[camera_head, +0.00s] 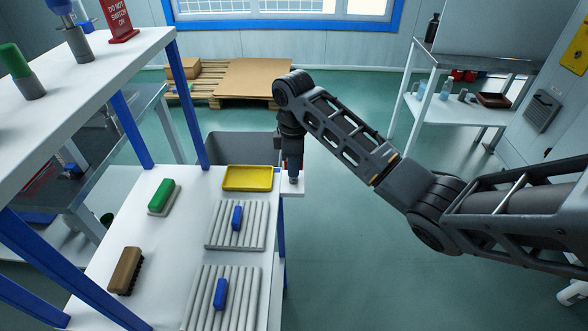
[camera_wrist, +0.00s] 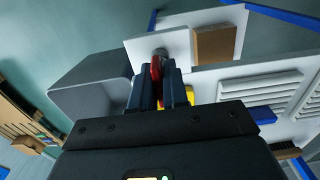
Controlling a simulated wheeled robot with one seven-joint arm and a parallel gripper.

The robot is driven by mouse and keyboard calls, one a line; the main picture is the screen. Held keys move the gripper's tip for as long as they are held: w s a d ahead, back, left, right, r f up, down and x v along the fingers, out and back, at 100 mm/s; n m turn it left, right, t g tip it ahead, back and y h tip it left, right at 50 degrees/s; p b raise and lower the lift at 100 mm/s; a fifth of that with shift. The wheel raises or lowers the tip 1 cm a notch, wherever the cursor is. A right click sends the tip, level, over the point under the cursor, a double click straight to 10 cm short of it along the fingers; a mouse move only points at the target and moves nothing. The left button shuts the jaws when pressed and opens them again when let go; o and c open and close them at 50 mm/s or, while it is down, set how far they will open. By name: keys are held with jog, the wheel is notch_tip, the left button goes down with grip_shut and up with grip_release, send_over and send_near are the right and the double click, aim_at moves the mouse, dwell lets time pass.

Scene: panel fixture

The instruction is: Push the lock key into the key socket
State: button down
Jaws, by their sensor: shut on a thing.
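The lock key is the red piece (camera_wrist: 155,72) between the two dark fingers of my gripper (camera_wrist: 160,88) in the wrist view. My gripper is shut on it. In the head view my gripper (camera_head: 293,166) points down over a white panel (camera_head: 293,188) at the table's right edge, and only a sliver of red shows beside the fingers. A grey round part (camera_wrist: 160,53), which looks like the key socket, is on the white panel (camera_wrist: 178,42), right at the key's far end. I cannot tell whether the key is touching it or inside it.
A yellow tray (camera_head: 247,178) and ribbed white panels (camera_head: 235,238) with blue-handled pieces lie left of my gripper. A green-topped brush (camera_head: 162,196) and a brown brush (camera_head: 126,271) lie farther left. A grey bin (camera_head: 238,147) stands behind.

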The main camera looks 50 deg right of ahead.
jog(key=shift+r+p, duration=1)
jog(key=shift+r, duration=0.05)
dwell(0.4)
notch_tip(320, 180, up, 2)
jog(key=shift+r+p, duration=0.2)
jog(key=shift+p, duration=1)
jog(key=shift+r+p, duration=0.4)
jog(key=shift+r, duration=0.8)
jog(key=c, duration=1.7)
grip_release()
grip_shut()
